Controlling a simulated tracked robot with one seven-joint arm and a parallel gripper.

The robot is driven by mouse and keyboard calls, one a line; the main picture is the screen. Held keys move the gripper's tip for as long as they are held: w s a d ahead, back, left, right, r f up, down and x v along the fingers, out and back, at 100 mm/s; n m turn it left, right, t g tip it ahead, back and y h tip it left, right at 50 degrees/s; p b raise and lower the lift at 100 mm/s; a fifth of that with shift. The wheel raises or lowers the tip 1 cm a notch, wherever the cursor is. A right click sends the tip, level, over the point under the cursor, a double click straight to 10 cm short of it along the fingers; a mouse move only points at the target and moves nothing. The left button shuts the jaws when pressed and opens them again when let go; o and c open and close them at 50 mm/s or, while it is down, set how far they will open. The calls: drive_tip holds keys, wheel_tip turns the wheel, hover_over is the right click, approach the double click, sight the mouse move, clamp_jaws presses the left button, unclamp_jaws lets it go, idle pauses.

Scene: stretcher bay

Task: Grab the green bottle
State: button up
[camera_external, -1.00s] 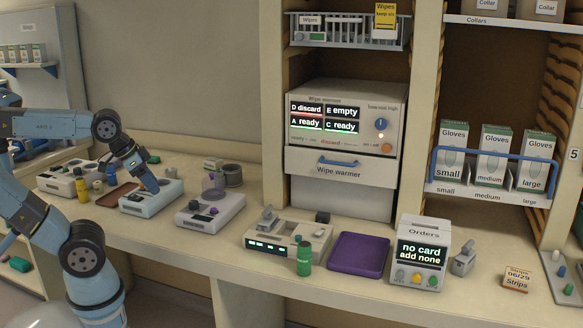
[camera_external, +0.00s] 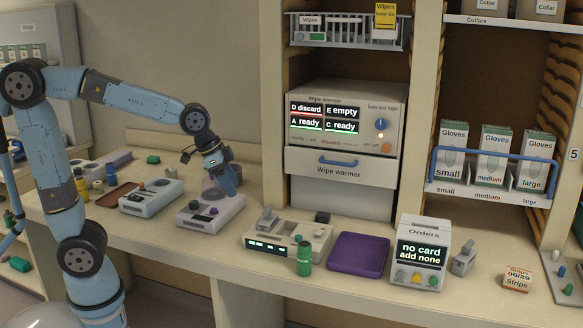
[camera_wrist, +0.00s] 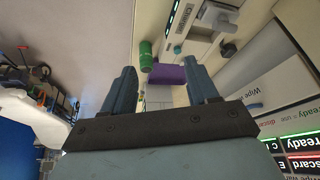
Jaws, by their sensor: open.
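The green bottle (camera_external: 304,258) stands upright on the bench, at the front edge of a beige device with a lit green display. It also shows in the wrist view (camera_wrist: 146,56), ahead of and between my open fingers, closer to the left one. My gripper (camera_external: 233,190) is over the bench to the left of the bottle, by a light device with dark knobs, and well apart from the bottle. In the wrist view my gripper (camera_wrist: 162,88) has its two blue fingers spread, with nothing held between them.
A purple tray (camera_external: 358,255) lies right of the bottle, and an orders box (camera_external: 418,252) stands beyond it. The beige device (camera_external: 283,240) is close behind the bottle. The wipe warmer (camera_external: 343,135) rises behind. The bench front edge is close to the bottle.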

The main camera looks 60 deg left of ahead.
sight(305, 254)
drive_tip(key=w+d+f+m, duration=0.1)
drive_tip(key=w+d+f, duration=0.3)
drive_tip(key=w+f, duration=0.1)
drive_tip(key=w+d+f+m, duration=0.1)
drive_tip(key=w+d+f, duration=0.3)
drive_tip(key=w+f, duration=0.1)
drive_tip(key=w+d+f+g+h, duration=0.1)
drive_tip(key=w+d+f, duration=0.3)
drive_tip(key=w+f, duration=0.1)
drive_tip(key=shift+d+f+m, duration=0.15)
drive_tip(key=shift+d+m, duration=0.1)
drive_tip(key=shift+m, duration=0.15)
drive_tip(key=shift+x, duration=3.05)
drive_tip(key=shift+w+a, duration=0.15)
drive_tip(key=c, duration=0.9)
